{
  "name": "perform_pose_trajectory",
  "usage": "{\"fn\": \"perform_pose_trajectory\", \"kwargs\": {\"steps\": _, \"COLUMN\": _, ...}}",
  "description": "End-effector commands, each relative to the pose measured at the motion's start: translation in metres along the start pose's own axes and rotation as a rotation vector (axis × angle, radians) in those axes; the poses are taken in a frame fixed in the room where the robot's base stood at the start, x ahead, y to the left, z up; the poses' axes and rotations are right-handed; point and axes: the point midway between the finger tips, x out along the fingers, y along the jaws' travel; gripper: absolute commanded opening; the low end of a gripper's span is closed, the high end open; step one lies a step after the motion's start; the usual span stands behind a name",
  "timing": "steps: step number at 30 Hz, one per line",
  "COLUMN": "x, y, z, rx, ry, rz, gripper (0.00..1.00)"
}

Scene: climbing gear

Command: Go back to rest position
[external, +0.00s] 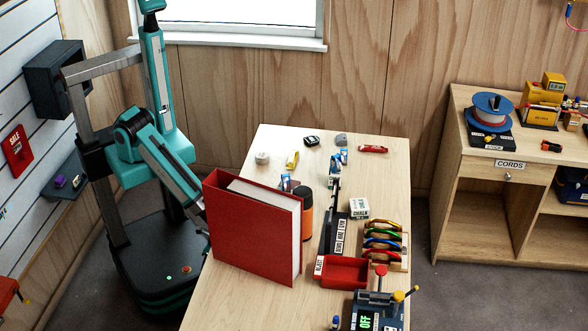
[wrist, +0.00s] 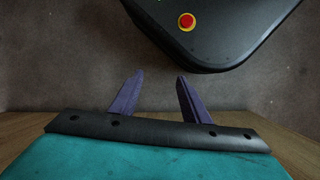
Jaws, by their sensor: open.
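In the wrist view my gripper (wrist: 160,76) is open, its two purple fingers spread with nothing between them. Past the fingers are the dark floor and my own black base with a red button. In the external view my teal arm is folded beside the table's left edge. Its forearm slopes down to the right, and its end is largely hidden behind the red binder (external: 248,236) standing on the table (external: 225,292). I cannot tell whether the arm touches the binder or the table edge.
Behind the binder stands an orange bottle (external: 304,212). A red tray (external: 343,272), a chalk box (external: 359,208), a rack of coloured carabiners (external: 384,243) and small items fill the table's right side. A slatted wall with a dark box (external: 55,78) is left; a shelf unit (external: 500,183) is right.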

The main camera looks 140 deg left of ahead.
Motion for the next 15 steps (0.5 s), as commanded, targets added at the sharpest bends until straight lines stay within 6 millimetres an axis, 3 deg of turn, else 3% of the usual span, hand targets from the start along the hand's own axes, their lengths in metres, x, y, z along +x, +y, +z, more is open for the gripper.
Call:
{"fn": "perform_pose_trajectory", "kwargs": {"steps": 1, "x": -0.01, "y": 0.01, "z": 0.01, "rx": 0.03, "ry": -0.007, "rz": -0.011, "gripper": 0.43}}
{"fn": "perform_pose_trajectory", "kwargs": {"steps": 6, "x": -0.022, "y": 0.032, "z": 0.034, "rx": 0.122, "ry": -0.035, "rz": -0.055, "gripper": 0.43}}
{"fn": "perform_pose_trajectory", "kwargs": {"steps": 15, "x": -0.044, "y": 0.055, "z": 0.084, "rx": 0.302, "ry": -0.101, "rz": -0.173, "gripper": 0.43}}
